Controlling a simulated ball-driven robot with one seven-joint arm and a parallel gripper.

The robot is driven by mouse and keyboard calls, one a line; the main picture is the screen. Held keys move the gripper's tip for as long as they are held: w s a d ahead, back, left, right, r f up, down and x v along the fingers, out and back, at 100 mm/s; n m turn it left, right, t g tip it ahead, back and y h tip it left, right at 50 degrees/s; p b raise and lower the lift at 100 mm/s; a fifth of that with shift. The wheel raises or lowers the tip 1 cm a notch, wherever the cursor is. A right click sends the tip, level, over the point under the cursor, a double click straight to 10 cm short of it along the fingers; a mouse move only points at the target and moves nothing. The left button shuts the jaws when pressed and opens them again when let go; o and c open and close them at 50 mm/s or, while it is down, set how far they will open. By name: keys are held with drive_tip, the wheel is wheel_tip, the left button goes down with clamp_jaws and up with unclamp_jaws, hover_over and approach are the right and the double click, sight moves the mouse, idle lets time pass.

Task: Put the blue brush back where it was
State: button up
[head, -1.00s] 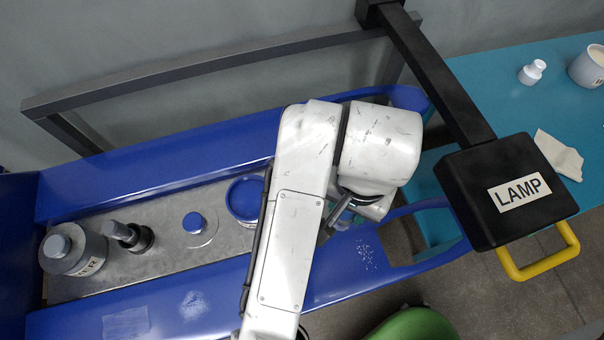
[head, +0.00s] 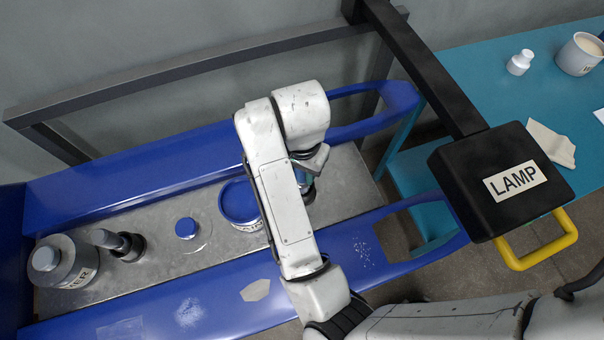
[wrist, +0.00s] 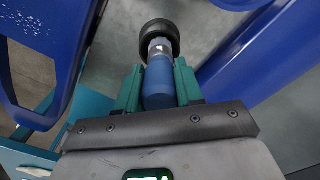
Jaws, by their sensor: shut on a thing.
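The blue brush (wrist: 158,82) has a blue handle, a pale grey collar and a round black head. It is upright or nearly so between the green fingers of my gripper (wrist: 158,67), which is shut on its handle. In the head view my gripper (head: 306,182) is over the right part of the metal tray bed (head: 345,178), right of the blue-lidded tin (head: 238,203). My arm hides most of the brush there. I cannot tell whether its head touches the metal. A grey-handled brush (head: 118,243) with a black head stands further left.
A small blue-capped item (head: 187,228) and a grey labelled can (head: 62,262) stand left on the bed. Blue rails (head: 130,180) bound it front and back. The black lamp (head: 500,180) with its yellow handle hangs right, by a teal table (head: 470,80).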

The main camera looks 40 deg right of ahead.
drive_tip(key=shift+f, duration=1.2)
drive_tip(key=shift+f+b, duration=0.25)
drive_tip(key=shift+b, duration=0.25)
drive_tip(key=o, duration=1.1)
drive_tip(key=shift+r, duration=0.1)
drive_tip(key=shift+o, duration=0.2)
wheel_tip(320, 180, up, 12)
drive_tip(key=p, duration=0.5)
drive_tip(key=shift+r, duration=0.2)
